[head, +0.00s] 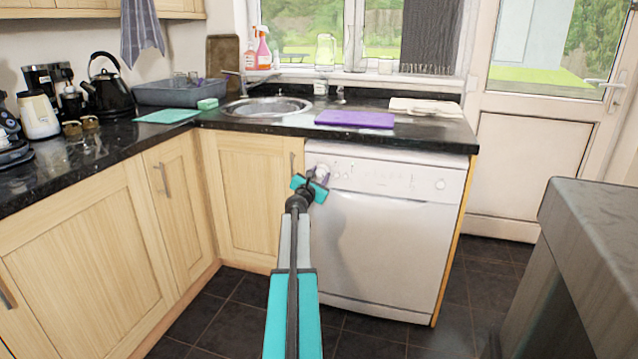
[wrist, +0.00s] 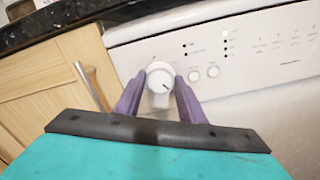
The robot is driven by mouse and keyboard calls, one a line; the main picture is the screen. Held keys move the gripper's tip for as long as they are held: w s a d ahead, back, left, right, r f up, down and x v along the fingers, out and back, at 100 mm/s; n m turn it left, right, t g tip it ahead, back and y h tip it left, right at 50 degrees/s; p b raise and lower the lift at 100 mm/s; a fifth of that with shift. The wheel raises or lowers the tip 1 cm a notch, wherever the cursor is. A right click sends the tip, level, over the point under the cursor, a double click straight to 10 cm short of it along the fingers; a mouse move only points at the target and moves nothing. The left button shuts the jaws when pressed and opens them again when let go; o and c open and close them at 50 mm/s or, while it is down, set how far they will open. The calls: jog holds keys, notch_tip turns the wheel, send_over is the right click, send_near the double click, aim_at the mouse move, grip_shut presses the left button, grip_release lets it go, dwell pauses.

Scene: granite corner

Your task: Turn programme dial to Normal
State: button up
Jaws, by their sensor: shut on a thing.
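The white dishwasher (head: 385,235) stands under the granite worktop, its control panel along the top. In the head view my gripper (head: 317,180) is at the panel's upper left and partly hides the dial. The setting names around the dial are too small to read.
Two small round buttons (wrist: 203,73) sit right of the dial, with indicator lights above. A cupboard door with a metal handle (wrist: 92,86) is close on the left. The worktop edge (wrist: 70,22) runs above. A grey block (head: 600,230) stands at right; dark floor lies between.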

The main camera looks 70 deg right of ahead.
jog(key=m+b, duration=0.4)
jog(key=shift+s+f, duration=0.1)
jog(key=shift+f, duration=0.05)
jog(key=shift+m+b, duration=0.8)
jog(key=shift+m, duration=0.4)
jog(key=shift+r, duration=0.2)
jog(key=o, duration=1)
jog(key=shift+o, duration=0.2)
jog(key=shift+a, duration=0.1)
jog(key=a+p, duration=0.2)
jog(key=a, duration=1.1)
jog(key=shift+s+a, duration=0.25)
jog(key=shift+s, duration=0.1)
